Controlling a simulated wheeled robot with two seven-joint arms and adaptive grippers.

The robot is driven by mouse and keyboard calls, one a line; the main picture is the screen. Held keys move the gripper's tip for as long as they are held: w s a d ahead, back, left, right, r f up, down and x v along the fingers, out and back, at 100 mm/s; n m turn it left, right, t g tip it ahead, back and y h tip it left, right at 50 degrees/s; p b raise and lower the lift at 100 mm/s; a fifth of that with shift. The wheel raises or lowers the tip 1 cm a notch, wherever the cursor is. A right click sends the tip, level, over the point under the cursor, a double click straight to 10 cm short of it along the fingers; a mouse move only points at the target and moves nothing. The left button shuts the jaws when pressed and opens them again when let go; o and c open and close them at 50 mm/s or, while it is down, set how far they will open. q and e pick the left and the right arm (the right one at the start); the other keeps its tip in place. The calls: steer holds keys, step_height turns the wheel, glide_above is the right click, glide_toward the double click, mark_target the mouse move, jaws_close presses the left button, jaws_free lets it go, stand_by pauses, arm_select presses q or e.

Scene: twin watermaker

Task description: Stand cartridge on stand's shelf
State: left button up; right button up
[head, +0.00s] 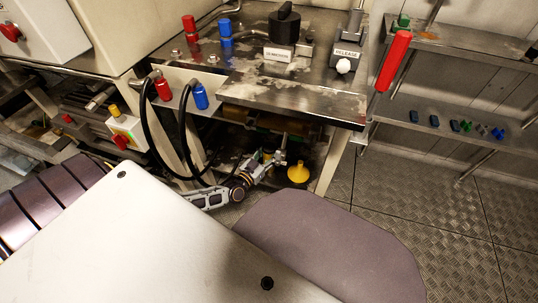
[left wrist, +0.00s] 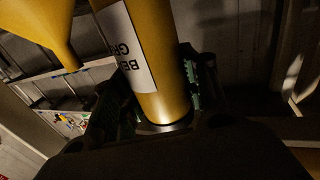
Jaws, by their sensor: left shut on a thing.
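My left gripper (head: 272,168) is low under the front of the steel bench in the head view. In the left wrist view its fingers (left wrist: 155,100) are shut on a yellow cylinder with a white lettered label, which I take as the cartridge (left wrist: 165,60). The cartridge's far end runs out of the top of that view. In the head view the cartridge is mostly hidden by the gripper and shadow. A metal shelf (head: 410,120) with several small coloured pieces stands at the right; I cannot tell whether it is the stand's shelf. My right gripper is out of view.
A yellow funnel-shaped thing (head: 298,173) is close beside the left gripper; it also shows in the left wrist view (left wrist: 40,30). The steel bench (head: 300,90) overhangs the gripper. Black hoses (head: 150,130) hang at its left. Bare floor plates (head: 440,220) lie at the right.

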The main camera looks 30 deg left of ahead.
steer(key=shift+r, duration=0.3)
arm_select(q)
steer(key=o, duration=1.3)
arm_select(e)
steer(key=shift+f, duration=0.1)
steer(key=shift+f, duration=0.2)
arm_select(q)
steer(key=shift+s+a+p, duration=0.15)
steer(key=shift+s+p, duration=0.65)
steer(key=shift+s, duration=1.2)
steer(key=shift+s+a+p, duration=0.2)
steer(key=shift+s+p, duration=0.55)
steer(key=shift+s, duration=1.25)
steer(key=shift+s+a+p, duration=0.15)
steer(key=shift+s+p, duration=0.65)
steer(key=shift+s, duration=1.2)
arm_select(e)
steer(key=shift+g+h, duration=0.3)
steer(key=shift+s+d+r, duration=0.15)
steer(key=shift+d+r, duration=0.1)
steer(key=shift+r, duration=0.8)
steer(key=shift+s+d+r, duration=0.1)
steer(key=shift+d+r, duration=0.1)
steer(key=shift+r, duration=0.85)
